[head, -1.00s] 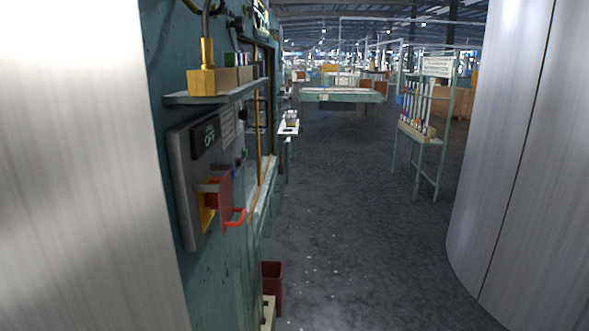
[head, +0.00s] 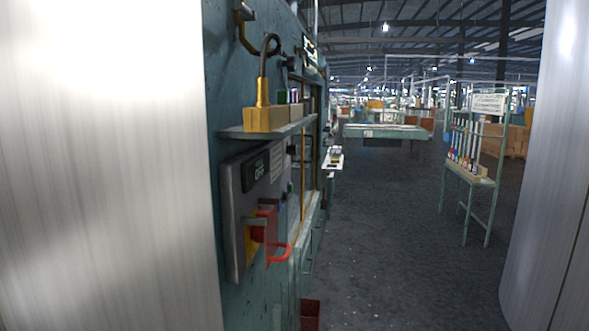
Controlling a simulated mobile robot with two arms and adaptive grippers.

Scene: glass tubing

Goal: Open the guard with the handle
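The control panel (head: 237,225) is a grey box on the side of the green machine at the left. It bears a dark label reading OFF (head: 256,170). Low on the panel is a red guard (head: 271,228), seen nearly edge-on, in front of a yellow plate (head: 250,243). A curved red handle (head: 279,257) sticks out from the guard's lower edge. A small grey hinge-like piece crosses the guard's top. The guard appears closed, though the angle hides what is behind it. Neither of my grippers shows in the head view.
A shelf (head: 235,131) with a brass block (head: 262,119) juts out above the panel. Tall brushed-metal surfaces fill both picture edges. A dark red bin (head: 310,314) stands below the machine. A rack with tubes (head: 467,165) stands right; the aisle floor between is clear.

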